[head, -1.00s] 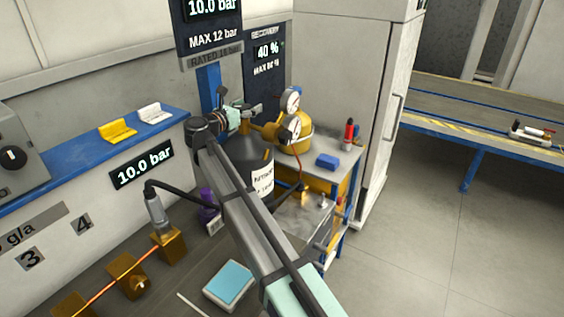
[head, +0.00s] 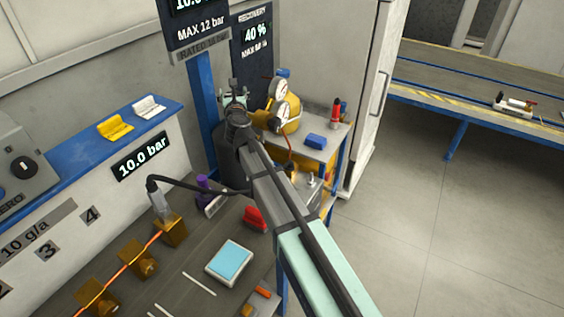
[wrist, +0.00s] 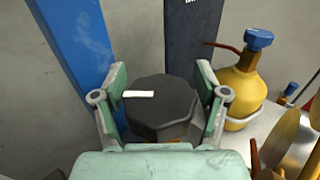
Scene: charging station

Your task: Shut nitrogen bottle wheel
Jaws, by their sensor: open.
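The nitrogen bottle (head: 229,160) is a dark grey cylinder beside the blue post, partly hidden by my arm. Its wheel (wrist: 163,108) is a dark, many-sided knob with a white bar mark on its top, pointing left in the wrist view. My gripper (wrist: 162,92) is open, with one green finger on each side of the wheel. The right finger is very close to the wheel; I cannot tell whether it touches. In the head view my gripper (head: 234,97) is above the bottle, and the wheel cannot be made out there.
A blue post (wrist: 78,45) stands close on the left. A yellow bottle (wrist: 243,90) with a blue cap stands to the right. Two round gauges (head: 282,101) are just right of my gripper. The bench (head: 190,262) in front holds brass blocks, a blue-topped pad and a red item.

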